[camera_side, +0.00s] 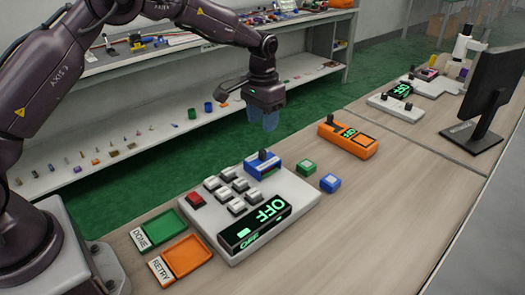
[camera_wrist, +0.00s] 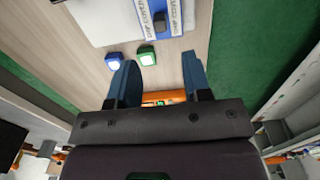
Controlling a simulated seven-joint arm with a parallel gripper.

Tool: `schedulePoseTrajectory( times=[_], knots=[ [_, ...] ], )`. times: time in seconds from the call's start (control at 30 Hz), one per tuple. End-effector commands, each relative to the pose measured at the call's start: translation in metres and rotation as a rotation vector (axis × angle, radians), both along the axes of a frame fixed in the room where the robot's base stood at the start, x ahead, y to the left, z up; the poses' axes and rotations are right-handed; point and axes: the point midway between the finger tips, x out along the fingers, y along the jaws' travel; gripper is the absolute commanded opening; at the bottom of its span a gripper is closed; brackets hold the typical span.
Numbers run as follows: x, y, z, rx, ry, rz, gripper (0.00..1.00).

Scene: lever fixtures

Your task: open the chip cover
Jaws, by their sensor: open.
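The chip cover appears to be the blue lever fixture (camera_side: 262,169) at the back corner of the pale console, with a black knob (camera_side: 263,155) standing on it. In the wrist view the blue fixture (camera_wrist: 149,30) and knob (camera_wrist: 160,20) are at the top edge, partly cut off, beside white strips with lettering. My gripper (camera_side: 270,122) hangs above the fixture, apart from it. In the wrist view its two blue fingers (camera_wrist: 160,75) are spread with nothing between them. Whether the cover is latched cannot be told.
The console (camera_side: 290,183) carries several grey keys, a red key (camera_side: 195,199) and an OFF display (camera_side: 256,222). Green (camera_side: 307,166) and blue (camera_side: 330,182) button blocks and an orange device (camera_side: 347,138) stand right of the fixture. DONE (camera_side: 160,229) and RETRY (camera_side: 186,259) trays lie left.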

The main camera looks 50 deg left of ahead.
Motion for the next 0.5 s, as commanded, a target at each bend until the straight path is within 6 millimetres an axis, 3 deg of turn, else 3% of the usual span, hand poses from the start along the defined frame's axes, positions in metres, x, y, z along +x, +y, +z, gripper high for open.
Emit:
schedulePoseTrajectory(
  times=[0.2, 0.5],
  knots=[
    [-0.001, 0.000, -0.049, 0.000, 0.005, 0.000, 0.45],
    [0.000, 0.000, -0.092, 0.000, 0.001, 0.000, 0.45]
  ],
)
